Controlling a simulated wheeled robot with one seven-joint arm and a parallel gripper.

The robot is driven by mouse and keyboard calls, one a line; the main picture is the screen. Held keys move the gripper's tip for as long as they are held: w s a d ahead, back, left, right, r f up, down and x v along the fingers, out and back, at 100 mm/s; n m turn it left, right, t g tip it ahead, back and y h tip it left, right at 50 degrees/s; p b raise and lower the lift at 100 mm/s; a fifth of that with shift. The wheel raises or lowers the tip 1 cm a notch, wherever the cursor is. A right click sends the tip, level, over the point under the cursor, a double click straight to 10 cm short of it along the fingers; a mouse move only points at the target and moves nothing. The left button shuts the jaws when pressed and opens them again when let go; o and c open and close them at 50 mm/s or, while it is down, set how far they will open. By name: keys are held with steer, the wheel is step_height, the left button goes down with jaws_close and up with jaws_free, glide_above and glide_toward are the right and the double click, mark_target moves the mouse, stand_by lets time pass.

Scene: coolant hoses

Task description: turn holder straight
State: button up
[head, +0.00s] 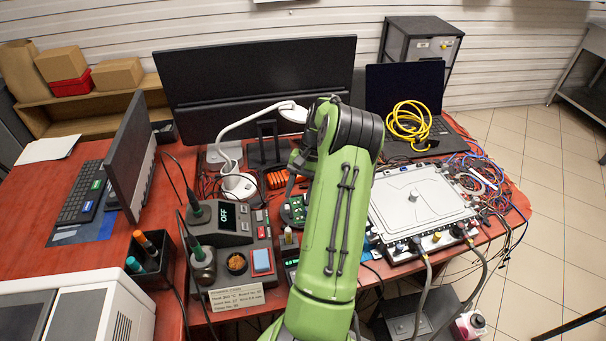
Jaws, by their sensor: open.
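A round dark holder (288,222) with a small green circuit board (298,206) on it sits on the red table, just left of my green arm. It looks like the holder of the task, but its right side is hidden by my arm, and I cannot tell its exact angle. My arm bends down at the wrist above the board. My gripper (291,187) shows only as a small grey part over the holder's far side. Its fingertips are mostly hidden, and I see nothing held in it. I cannot tell whether it touches the holder.
A soldering station (228,222) stands close on the left, a white lamp (238,184) behind it. A silver plate unit (418,200) with hoses is on the right. A monitor (255,85) and a laptop (405,95) with yellow cable (407,122) stand at the back.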

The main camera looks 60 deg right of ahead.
steer(key=v, duration=0.4)
steer(key=shift+d+r+p, duration=0.15)
steer(key=shift+r+p, duration=0.15)
steer(key=shift+p, duration=0.1)
